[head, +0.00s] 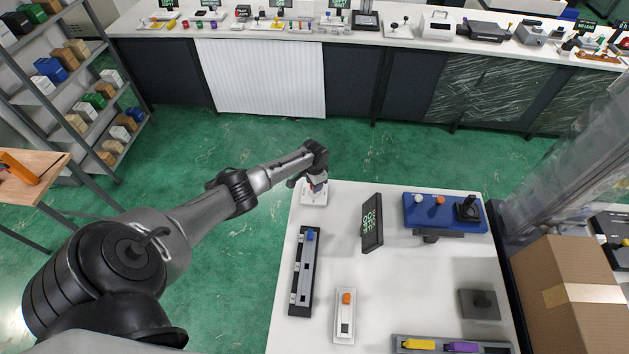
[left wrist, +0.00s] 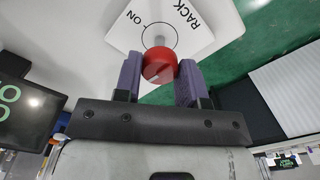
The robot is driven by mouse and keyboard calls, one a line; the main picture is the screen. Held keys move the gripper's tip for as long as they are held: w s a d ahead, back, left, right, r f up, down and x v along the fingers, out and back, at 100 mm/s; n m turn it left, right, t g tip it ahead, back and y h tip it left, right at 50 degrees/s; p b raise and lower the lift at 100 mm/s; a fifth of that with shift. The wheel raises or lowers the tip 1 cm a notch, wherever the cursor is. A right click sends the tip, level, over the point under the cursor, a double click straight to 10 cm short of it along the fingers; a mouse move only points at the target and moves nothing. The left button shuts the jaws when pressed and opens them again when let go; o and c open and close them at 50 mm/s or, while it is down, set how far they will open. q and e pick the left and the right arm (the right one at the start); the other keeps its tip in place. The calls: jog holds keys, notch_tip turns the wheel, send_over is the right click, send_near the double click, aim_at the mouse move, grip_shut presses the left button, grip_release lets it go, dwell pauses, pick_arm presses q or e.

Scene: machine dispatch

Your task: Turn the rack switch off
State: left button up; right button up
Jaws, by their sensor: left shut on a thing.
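The rack switch is a white plate (left wrist: 190,38) marked RACK and ON, with a grey shaft and a red knob (left wrist: 158,65). In the head view its plate (head: 314,198) lies at the far left corner of the white table. My left gripper (head: 317,184) reaches over it from the left. In the left wrist view the purple pads of my left gripper (left wrist: 160,68) stand on either side of the red knob, shut on it. Any other marking on the plate is hidden. My right gripper is not in view.
A dark display (head: 372,222) stands right of the switch. A blue panel with a joystick (head: 414,216), a slider unit (head: 304,270) and an orange-topped switch (head: 345,315) share the table. A cardboard box (head: 565,300) stands at the right. Green floor lies beyond the table.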

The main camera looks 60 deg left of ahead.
pick_arm(q)
jog(key=shift+n, duration=0.5)
jog(key=o, duration=0.9)
jog(key=shift+r, duration=0.1)
notch_tip(320, 180, up, 14)
jog(key=shift+f+p, duration=0.15)
jog(key=shift+p, duration=0.9)
